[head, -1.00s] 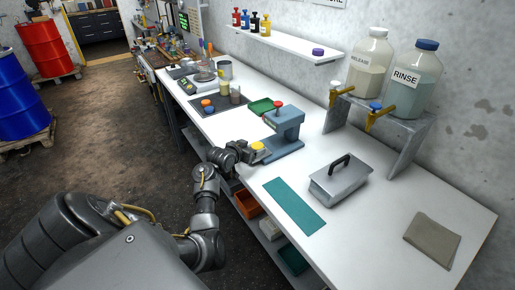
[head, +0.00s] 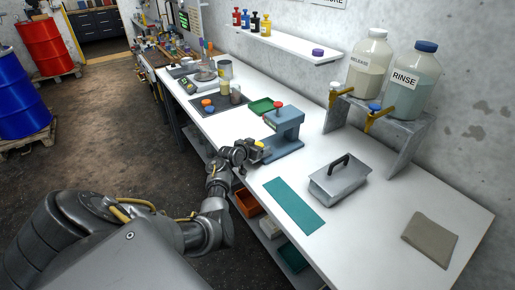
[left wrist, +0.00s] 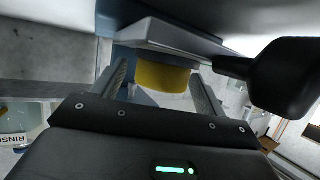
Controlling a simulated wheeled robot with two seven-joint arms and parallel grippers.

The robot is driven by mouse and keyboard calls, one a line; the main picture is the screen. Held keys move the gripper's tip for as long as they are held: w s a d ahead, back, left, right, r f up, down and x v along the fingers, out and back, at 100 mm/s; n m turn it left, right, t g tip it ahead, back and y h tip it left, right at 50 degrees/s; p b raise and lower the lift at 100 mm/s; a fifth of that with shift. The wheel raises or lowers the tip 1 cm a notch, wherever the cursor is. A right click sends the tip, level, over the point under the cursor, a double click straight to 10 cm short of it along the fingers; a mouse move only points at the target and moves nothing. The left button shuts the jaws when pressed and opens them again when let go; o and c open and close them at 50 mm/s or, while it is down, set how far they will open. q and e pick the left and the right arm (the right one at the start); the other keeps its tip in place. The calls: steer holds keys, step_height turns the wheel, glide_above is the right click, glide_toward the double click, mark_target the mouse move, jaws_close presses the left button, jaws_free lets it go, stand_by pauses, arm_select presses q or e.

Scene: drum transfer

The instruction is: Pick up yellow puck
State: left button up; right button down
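The yellow puck (head: 260,144) sits at the front of the blue-grey press (head: 286,128) near the table's front edge. In the left wrist view, the yellow puck (left wrist: 162,76) shows beneath a flat grey plate. My left gripper (head: 254,151) is at the puck, and its dark fingers partly hide it in the head view. In the left wrist view, the fingers of my left gripper (left wrist: 160,80) are apart, one on each side of the puck. A small gap shows on the left side; contact on the right side cannot be told. My right gripper is not in view.
A green tray (head: 262,106) lies behind the press. A teal mat (head: 294,205) and a grey lidded box with a black handle (head: 338,180) lie to the right. Bottles stand on a raised stand (head: 404,139). An orange bin (head: 248,202) is under the table.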

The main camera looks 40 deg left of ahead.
arm_select(q)
steer(key=c, duration=1)
steer(key=shift+r, duration=0.1)
steer(key=shift+c, duration=0.2)
steer(key=shift+r, duration=0.3)
step_height(320, 180, up, 2)
steer(key=shift+r+b, duration=0.15)
steer(key=shift+b, duration=0.8)
steer(key=s+d+r+p, duration=0.1)
steer(key=s+d+r, duration=0.2)
steer(key=s+r, duration=0.7)
steer(key=shift+s+d+p, duration=0.35)
steer(key=shift+s, duration=1.4)
steer(key=shift+d+f, duration=0.1)
